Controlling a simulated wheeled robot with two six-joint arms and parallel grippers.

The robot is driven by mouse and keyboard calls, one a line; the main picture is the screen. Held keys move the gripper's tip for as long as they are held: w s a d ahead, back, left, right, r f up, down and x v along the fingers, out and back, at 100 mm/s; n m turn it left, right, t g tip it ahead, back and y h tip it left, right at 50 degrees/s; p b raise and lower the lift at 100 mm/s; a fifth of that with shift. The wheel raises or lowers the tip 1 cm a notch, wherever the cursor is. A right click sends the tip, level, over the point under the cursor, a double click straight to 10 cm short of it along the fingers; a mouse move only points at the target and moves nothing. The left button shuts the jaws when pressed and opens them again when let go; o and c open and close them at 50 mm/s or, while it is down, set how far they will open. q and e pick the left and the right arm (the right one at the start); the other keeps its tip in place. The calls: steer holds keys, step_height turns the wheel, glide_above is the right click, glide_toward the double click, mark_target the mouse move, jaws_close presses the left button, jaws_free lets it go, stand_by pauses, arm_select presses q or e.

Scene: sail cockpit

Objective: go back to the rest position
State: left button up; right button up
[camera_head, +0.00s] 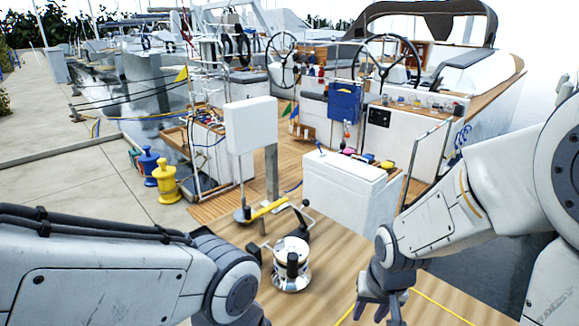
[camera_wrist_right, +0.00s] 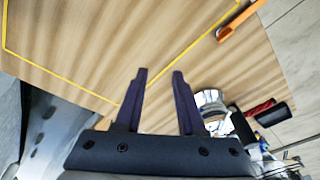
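My right gripper (camera_head: 386,308) hangs low at the front right in the head view, fingers pointing down over the wooden deck. My left arm (camera_head: 130,275) comes in from the left in the head view. Its wrist reaches the bottom edge, and its fingers are out of the picture.
A silver winch (camera_head: 291,268) stands on the deck between my arms, with a yellow-handled tool (camera_head: 268,210) behind it. A white box (camera_head: 345,190) stands farther back. Yellow lines (camera_head: 440,308) mark the deck near my right gripper. Bollards (camera_head: 165,182) stand left.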

steer(key=s+a+r+n+g, duration=0.1)
steer(key=s+a+r+n, duration=0.2)
steer(key=s, duration=0.4)
steer(key=s+a+r+n+g, duration=0.1)
steer(key=s+a+r+n, duration=0.2)
steer(key=s+a+n, duration=0.3)
steer(key=shift+s+a+r+y, duration=0.15)
steer(key=shift+s+a+y, duration=0.25)
steer(key=shift+s+a, duration=0.65)
steer(key=shift+d, duration=0.15)
